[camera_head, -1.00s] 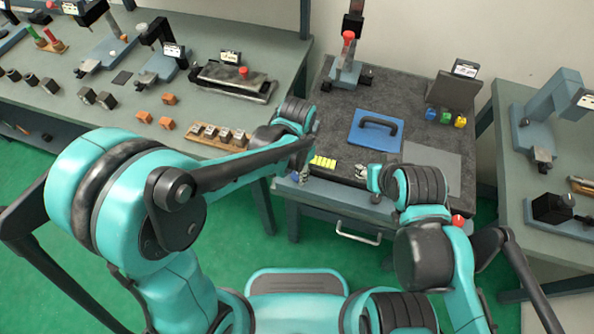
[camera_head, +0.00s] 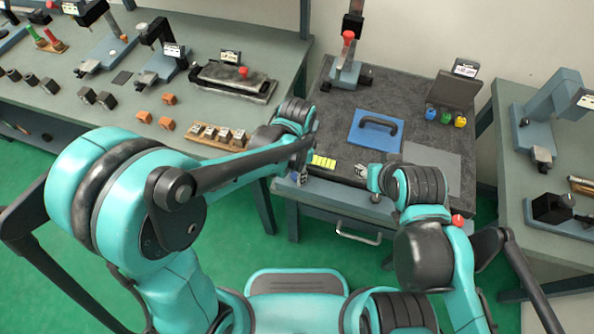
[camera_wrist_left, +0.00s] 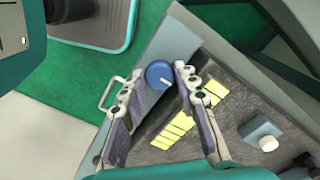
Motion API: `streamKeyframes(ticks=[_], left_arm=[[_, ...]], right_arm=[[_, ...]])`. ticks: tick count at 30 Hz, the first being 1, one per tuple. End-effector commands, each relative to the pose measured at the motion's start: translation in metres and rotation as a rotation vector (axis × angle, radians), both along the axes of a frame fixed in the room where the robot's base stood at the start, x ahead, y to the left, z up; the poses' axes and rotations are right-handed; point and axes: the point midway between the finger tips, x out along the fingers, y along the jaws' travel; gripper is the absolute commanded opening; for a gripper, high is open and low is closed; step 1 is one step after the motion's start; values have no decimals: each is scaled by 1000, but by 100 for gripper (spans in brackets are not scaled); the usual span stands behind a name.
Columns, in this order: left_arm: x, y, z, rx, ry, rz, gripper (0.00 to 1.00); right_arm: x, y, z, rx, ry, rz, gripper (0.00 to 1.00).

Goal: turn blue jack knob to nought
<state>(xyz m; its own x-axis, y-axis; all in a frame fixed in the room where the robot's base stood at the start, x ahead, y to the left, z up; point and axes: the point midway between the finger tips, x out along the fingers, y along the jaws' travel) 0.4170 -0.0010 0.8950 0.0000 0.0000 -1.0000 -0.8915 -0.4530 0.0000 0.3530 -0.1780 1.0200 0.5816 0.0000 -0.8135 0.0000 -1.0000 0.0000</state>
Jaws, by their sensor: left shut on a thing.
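The blue knob (camera_wrist_left: 159,75) sits at the front edge of the bench in the left wrist view, with a short white mark on its face pointing toward the lower right of the picture. My left gripper (camera_wrist_left: 157,79) has one finger on each side of the knob and is shut on it. In the head view my left gripper (camera_head: 300,177) is at the bench's front left corner, and the knob there is too small or hidden to make out. My right gripper (camera_head: 361,170) is over the front of the bench; its fingers are too small to read.
Yellow strips (camera_head: 323,161) lie beside the left gripper, also in the wrist view (camera_wrist_left: 172,130). A grey block with a white button (camera_wrist_left: 262,134) stands nearby. A blue plate with a black handle (camera_head: 376,131) lies behind. A drawer handle (camera_head: 357,235) sticks out in front.

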Motion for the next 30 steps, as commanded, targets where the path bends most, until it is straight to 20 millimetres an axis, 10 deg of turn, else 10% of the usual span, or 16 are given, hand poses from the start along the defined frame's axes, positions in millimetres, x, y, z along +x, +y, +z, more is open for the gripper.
streamKeyframes(ticks=[3, 14, 30], left_arm=[[0, 0, 0, 0, 0, 1, 51], [0, 0, 2, -1, 0, 1, 51], [0, 0, 72, 0, 0, 1, 51]], right_arm=[[0, 0, 0, 0, 0, 0, 40], [0, 0, 0, 0, 0, 0, 40], [0, 0, 0, 0, 0, 0, 40]])
